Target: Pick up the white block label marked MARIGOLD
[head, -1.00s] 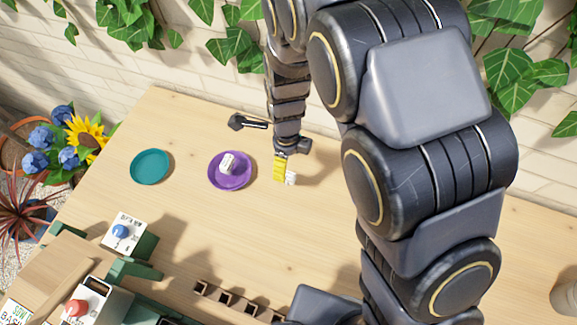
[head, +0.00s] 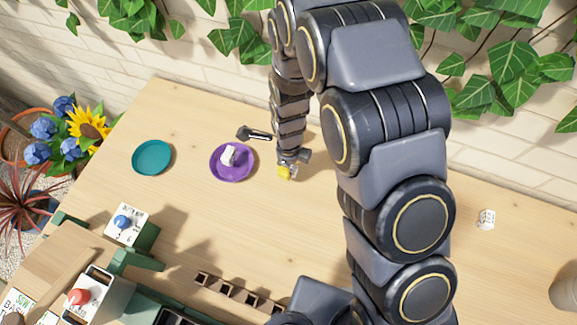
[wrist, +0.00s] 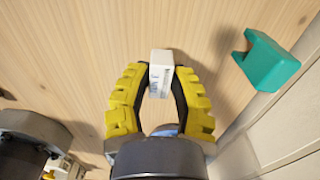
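My gripper (head: 286,171) is low over the table, right of the purple dish. In the wrist view its yellow ribbed fingers (wrist: 161,84) close in on both sides of a small white block (wrist: 161,62), and both pads appear to touch it. Dark printing shows on the block's face but is too small to read. In the head view the fingers mostly hide this block. A second white block (head: 229,154) lies in the purple dish (head: 232,177). A third white block (head: 487,219) with unreadable print lies on the right of the table. I cannot tell which one says MARIGOLD.
A teal dish (head: 152,157) stands left of the purple one. A brown slotted rack (head: 239,295) and green-and-white boxes with a blue knob (head: 122,222) and a red knob (head: 78,297) are at the front left. A teal bracket (wrist: 267,60) shows in the wrist view.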

